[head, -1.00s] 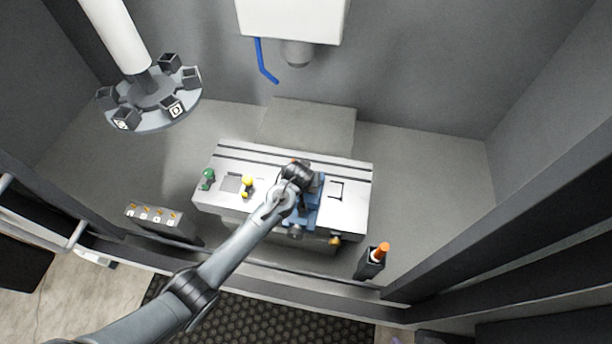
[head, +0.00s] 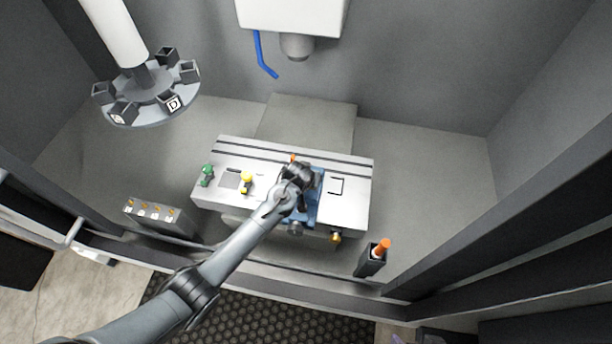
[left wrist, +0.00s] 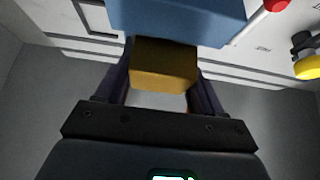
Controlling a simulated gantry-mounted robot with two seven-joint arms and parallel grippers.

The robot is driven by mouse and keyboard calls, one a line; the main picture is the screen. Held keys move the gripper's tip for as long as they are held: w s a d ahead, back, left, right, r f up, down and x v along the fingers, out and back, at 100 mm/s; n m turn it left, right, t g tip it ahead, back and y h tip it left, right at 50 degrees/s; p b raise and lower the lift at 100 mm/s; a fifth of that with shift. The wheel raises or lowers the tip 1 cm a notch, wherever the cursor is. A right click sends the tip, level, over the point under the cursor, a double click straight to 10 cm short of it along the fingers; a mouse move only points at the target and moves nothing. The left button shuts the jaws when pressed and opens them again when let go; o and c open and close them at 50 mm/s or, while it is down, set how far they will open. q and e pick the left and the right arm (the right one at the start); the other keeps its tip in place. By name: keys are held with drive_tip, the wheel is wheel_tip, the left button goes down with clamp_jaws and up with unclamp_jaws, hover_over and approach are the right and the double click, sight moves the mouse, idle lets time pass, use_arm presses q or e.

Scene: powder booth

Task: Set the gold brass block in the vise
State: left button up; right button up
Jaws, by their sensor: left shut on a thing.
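The gold brass block (left wrist: 165,65) is between the two fingers of my left gripper (left wrist: 163,88) in the left wrist view. The gripper is shut on it. The blue vise (left wrist: 180,18) is right beyond the block and fills the top of that view; I cannot tell whether the block touches it or sits between its jaws. In the head view my left arm reaches over the vise (head: 314,212), and its wrist hides the block, the fingertips and part of the vise. My right gripper is not in view.
The vise is on a pale slotted table (head: 268,205). A green-topped item (head: 207,175) and a yellow-topped item (head: 246,182) stand left of it. A black holder with an orange-topped item (head: 372,258) is at the front right. A carousel (head: 150,95) hangs at the upper left.

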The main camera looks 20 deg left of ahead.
use_arm(q)
drive_tip(key=shift+f, duration=0.1)
drive_tip(key=shift+f+b, duration=0.3)
drive_tip(key=shift+f, duration=0.3)
idle(0.3)
drive_tip(key=o, duration=1.3)
drive_tip(key=shift+o, duration=0.2)
drive_tip(key=shift+f, duration=0.1)
drive_tip(key=a+v, duration=0.1)
drive_tip(key=v, duration=0.9)
drive_tip(key=shift+d+r, duration=0.4)
drive_tip(key=shift+d, duration=0.15)
